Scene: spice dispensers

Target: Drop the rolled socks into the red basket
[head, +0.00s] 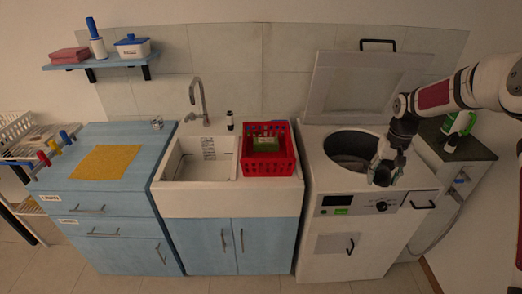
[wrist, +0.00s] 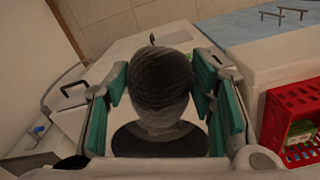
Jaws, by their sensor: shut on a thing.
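My gripper (head: 383,168) is over the front edge of the washing machine's round top opening in the head view. In the wrist view my gripper (wrist: 162,95) has its green-padded fingers shut on both sides of the dark grey rolled socks (wrist: 160,72). The socks also show as a small dark lump (head: 382,178) at the gripper in the head view. The red basket (head: 268,169) stands on the right part of the sink counter, to the left of the gripper. The basket also shows at the right edge of the wrist view (wrist: 276,112).
A green and pale item (head: 266,144) lies in the basket. The washing machine (head: 333,244) has its lid (head: 352,90) raised behind the opening. The sink (head: 205,160) with a tall faucet (head: 200,100) is left of the basket. A green spray bottle (head: 457,126) stands at right.

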